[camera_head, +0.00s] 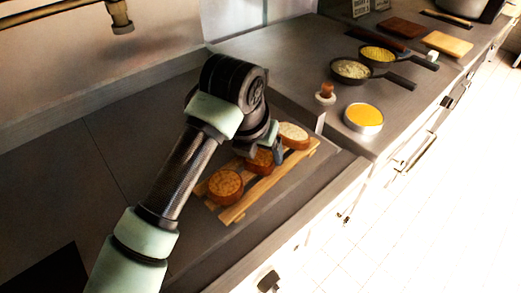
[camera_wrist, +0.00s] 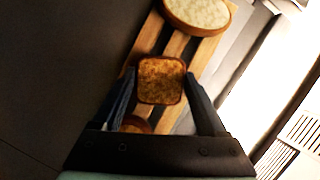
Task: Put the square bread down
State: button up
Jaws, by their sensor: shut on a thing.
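The square bread (camera_wrist: 161,80) is brown with a darker crust and sits between my two fingers in the wrist view. My gripper (camera_wrist: 161,84) is shut on it. In the head view the square bread (camera_head: 261,161) is partly hidden by my gripper (camera_head: 268,152). It is over the middle of a slatted wooden rack (camera_head: 233,213), between a round brown loaf (camera_head: 225,187) and a pale-topped round loaf (camera_head: 293,136). I cannot tell whether the square bread touches the slats. The wrist view shows the pale-topped loaf (camera_wrist: 197,13) beyond the fingers and part of the brown loaf (camera_wrist: 136,124) near the gripper base.
The rack lies on a lower dark counter section. On the raised counter to the right are a tin with yellow filling (camera_head: 363,119), a small brown-topped item (camera_head: 325,93), two pans (camera_head: 351,70) and boards (camera_head: 448,44). Dark counter left of the rack is bare.

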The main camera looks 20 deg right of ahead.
jog(key=o, duration=1.2)
jog(key=shift+f, duration=0.1)
jog(key=shift+o, duration=0.2)
jog(key=shift+r+p, duration=0.3)
jog(key=shift+r, duration=0.05)
jog(key=v, duration=1.1)
jog(key=shift+r, duration=0.3)
jog(key=shift+s+a, duration=0.1)
